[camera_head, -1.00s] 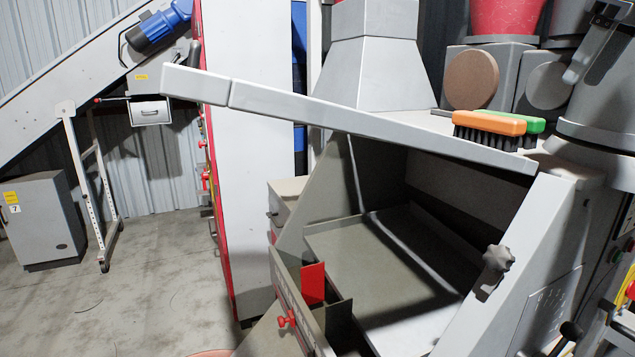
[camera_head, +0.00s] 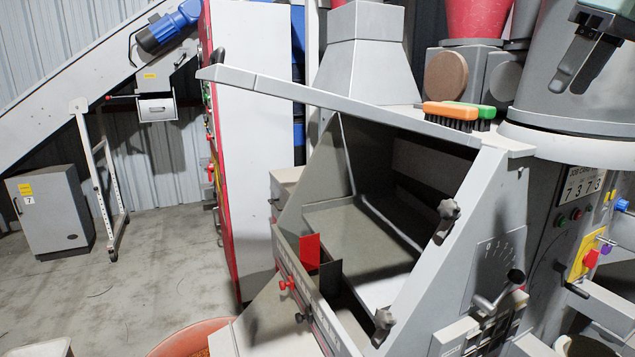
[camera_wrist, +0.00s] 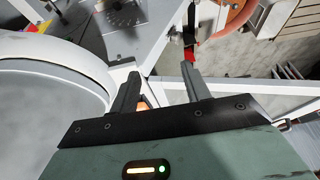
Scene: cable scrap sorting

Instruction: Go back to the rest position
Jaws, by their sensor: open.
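My gripper (camera_head: 569,84) is at the upper right in the head view, its two dark fingers apart and pointing down and left. It hangs in front of a large grey cylindrical vessel (camera_head: 540,88). In the wrist view my gripper (camera_wrist: 162,80) shows both fingers spread with nothing held between them. A small orange patch shows beside the left finger in the wrist view.
The grey machine's open hopper (camera_head: 365,230) fills the centre under a long raised bar (camera_head: 330,100). A control panel (camera_head: 575,215) with knobs and a lever stands at right. An orange tub (camera_head: 185,340) is at the bottom. Bare floor (camera_head: 150,270) lies at left.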

